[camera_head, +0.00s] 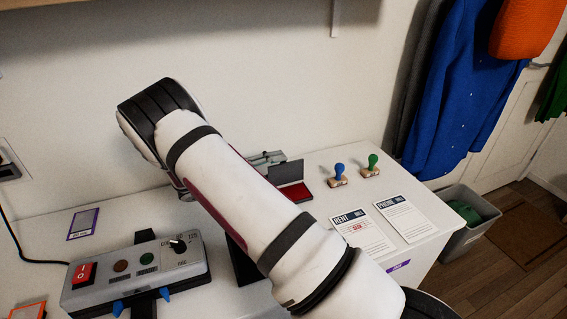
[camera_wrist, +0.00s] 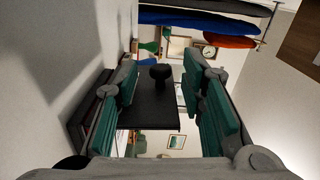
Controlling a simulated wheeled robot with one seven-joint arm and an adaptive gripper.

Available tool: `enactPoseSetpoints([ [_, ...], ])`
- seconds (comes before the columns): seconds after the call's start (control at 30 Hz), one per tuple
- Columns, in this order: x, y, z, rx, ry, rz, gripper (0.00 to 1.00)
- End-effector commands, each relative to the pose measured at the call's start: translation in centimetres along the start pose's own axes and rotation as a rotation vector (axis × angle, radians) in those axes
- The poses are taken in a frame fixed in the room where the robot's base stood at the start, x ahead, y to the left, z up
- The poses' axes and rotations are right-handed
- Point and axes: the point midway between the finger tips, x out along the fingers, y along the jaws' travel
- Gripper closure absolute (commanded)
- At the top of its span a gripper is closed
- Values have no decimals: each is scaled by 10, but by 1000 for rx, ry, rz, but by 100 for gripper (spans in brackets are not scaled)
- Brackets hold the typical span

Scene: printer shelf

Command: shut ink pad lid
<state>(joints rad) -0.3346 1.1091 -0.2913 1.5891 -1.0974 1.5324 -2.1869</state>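The ink pad (camera_head: 296,193) lies open on the white table in the head view, its red pad showing. Its dark lid (camera_head: 286,173) stands up at the back edge. My gripper (camera_head: 267,158) is beside the lid, at its left and rear, partly hidden behind my arm. In the wrist view my gripper (camera_wrist: 161,64) is open, with teal finger pads on both sides. A dark flat panel, seemingly the lid (camera_wrist: 148,115), shows in the gap between the fingers. I cannot tell whether either finger touches it.
A blue stamp (camera_head: 338,174) and a green stamp (camera_head: 371,165) stand to the right of the pad. Two printed cards, one a rent bill (camera_head: 361,232), lie in front of them. A switch box (camera_head: 138,272) sits at left. The wall is close behind.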

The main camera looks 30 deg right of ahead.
Motion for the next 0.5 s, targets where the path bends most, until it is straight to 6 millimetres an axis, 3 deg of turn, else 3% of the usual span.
enactPoseSetpoints([
  [0.2, 20, 0, 0, 0, 1, 0, 63],
  [0.5, 23, 0, 0, 1, 0, 0, 63],
])
